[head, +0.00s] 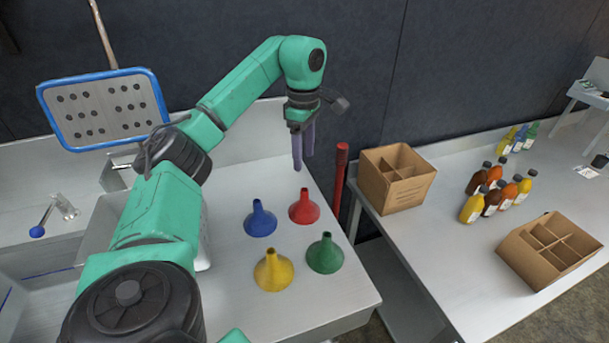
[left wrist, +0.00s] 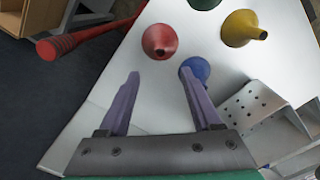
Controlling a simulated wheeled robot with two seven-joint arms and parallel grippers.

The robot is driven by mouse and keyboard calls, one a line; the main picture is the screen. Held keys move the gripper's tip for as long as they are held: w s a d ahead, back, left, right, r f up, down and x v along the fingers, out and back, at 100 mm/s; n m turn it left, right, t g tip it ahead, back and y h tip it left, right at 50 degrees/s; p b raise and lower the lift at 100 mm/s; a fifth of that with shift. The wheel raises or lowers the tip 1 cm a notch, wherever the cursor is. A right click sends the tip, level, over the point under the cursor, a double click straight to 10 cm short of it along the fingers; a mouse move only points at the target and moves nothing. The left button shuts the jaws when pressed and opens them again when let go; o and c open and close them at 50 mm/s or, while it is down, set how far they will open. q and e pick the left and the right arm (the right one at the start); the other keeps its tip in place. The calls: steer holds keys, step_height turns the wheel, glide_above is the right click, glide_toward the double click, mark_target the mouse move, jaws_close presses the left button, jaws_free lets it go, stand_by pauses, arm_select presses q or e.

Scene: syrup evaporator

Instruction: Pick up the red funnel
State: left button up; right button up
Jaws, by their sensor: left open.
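The red funnel (head: 304,207) stands spout up on the metal table, behind the green funnel (head: 325,254) and right of the blue funnel (head: 260,218). A yellow funnel (head: 273,270) stands in front of the blue one. My left gripper (head: 303,164) hangs open above the table, fingers down, behind and above the red funnel. In the left wrist view the red funnel (left wrist: 160,41) lies beyond the open, empty fingers of my left gripper (left wrist: 160,82), apart from them. The blue funnel (left wrist: 194,70) is nearer the right finger. My right gripper is not in view.
A red-ended pole (head: 341,170) stands at the table's right edge. Divided cardboard boxes (head: 397,182) (head: 548,250) and several bottles (head: 492,195) are on the right table. A perforated blue-rimmed panel (head: 104,109) and a sink area are at left.

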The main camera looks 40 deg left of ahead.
mark_target(304, 189)
arm_select(q)
step_height(304, 189, down, 11)
steer(key=p, duration=0.3)
steer(key=shift+f+p, duration=0.2)
steer(key=shift+p, duration=0.15)
steer(key=shift+f, duration=0.45)
steer(key=shift+d, duration=0.1)
steer(key=c, duration=1)
jaws_close()
